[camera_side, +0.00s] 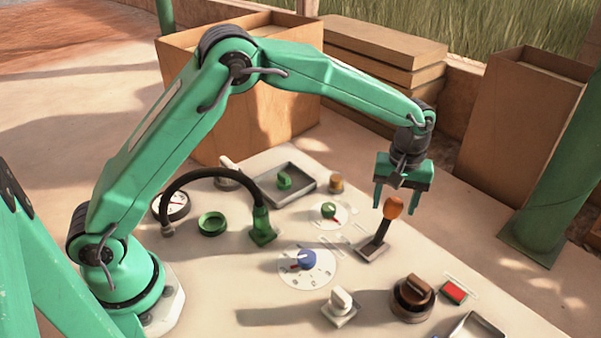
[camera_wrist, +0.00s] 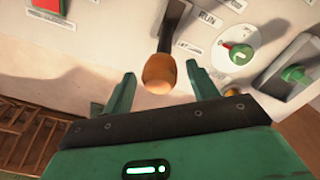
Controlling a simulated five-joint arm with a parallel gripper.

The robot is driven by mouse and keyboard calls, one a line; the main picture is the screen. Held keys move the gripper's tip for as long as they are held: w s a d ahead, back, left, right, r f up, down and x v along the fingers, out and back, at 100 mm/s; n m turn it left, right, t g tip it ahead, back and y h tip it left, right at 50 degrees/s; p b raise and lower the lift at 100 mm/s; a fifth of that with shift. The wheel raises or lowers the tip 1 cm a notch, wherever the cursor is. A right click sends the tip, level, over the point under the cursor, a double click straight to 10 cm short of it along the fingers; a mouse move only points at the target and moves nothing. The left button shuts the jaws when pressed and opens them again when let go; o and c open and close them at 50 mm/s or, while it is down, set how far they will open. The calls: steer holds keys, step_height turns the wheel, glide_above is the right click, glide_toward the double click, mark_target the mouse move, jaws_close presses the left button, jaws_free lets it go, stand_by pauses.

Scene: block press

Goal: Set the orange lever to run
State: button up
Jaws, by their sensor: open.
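The orange lever knob (camera_side: 393,207) tops a dark tilted stick on a small grey base plate (camera_side: 372,249) on the work table. In the wrist view the orange knob (camera_wrist: 160,72) sits between my fingertips, slightly ahead of them. A RUN label (camera_wrist: 208,18) is to the right of the stick there. My gripper (camera_side: 396,204) is open around or just above the knob, fingers to either side; it also shows in the wrist view (camera_wrist: 160,88). I cannot tell whether a finger touches the knob.
A green knob on a white dial (camera_side: 329,210) is left of the lever. A blue-knobbed dial (camera_side: 307,262), a brown knob (camera_side: 412,292), a red button (camera_side: 454,290) and a white knob (camera_side: 340,302) stand nearer the front. A grey tray with a green knob (camera_side: 284,184) lies behind.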

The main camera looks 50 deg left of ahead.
jaws_close()
